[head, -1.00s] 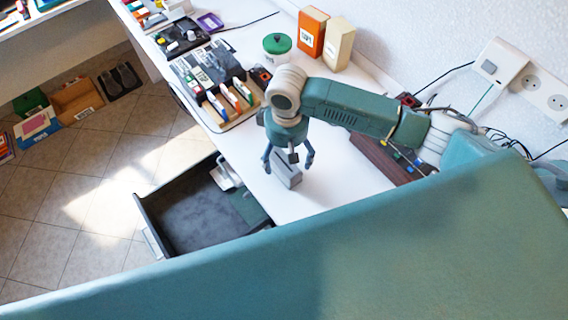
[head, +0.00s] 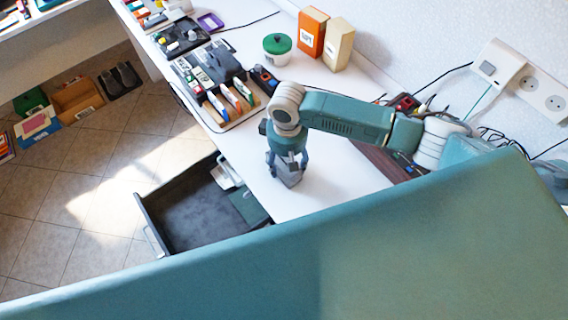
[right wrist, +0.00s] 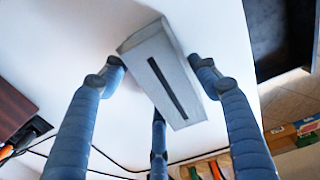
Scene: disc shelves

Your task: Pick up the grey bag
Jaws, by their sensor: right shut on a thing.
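The grey bag (head: 291,180) is a small box-like grey block standing on the white desk top, below my right gripper. In the right wrist view the grey bag (right wrist: 163,72) shows a long dark slot along its face. My right gripper (head: 288,166) points down over the bag and is shut on it. In the right wrist view the fingers of the right gripper (right wrist: 157,78) stand on both sides of the bag, with a third finger behind it. The bag's underside is hidden. My left gripper is not in view.
An open drawer (head: 150,212) with a dark inside juts out left of the bag. A tray of tools and cards (head: 262,103), a green-lidded jar (head: 277,57), an orange box (head: 312,30) and a cream box (head: 340,45) stand farther back. A brown box (head: 380,160) lies right.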

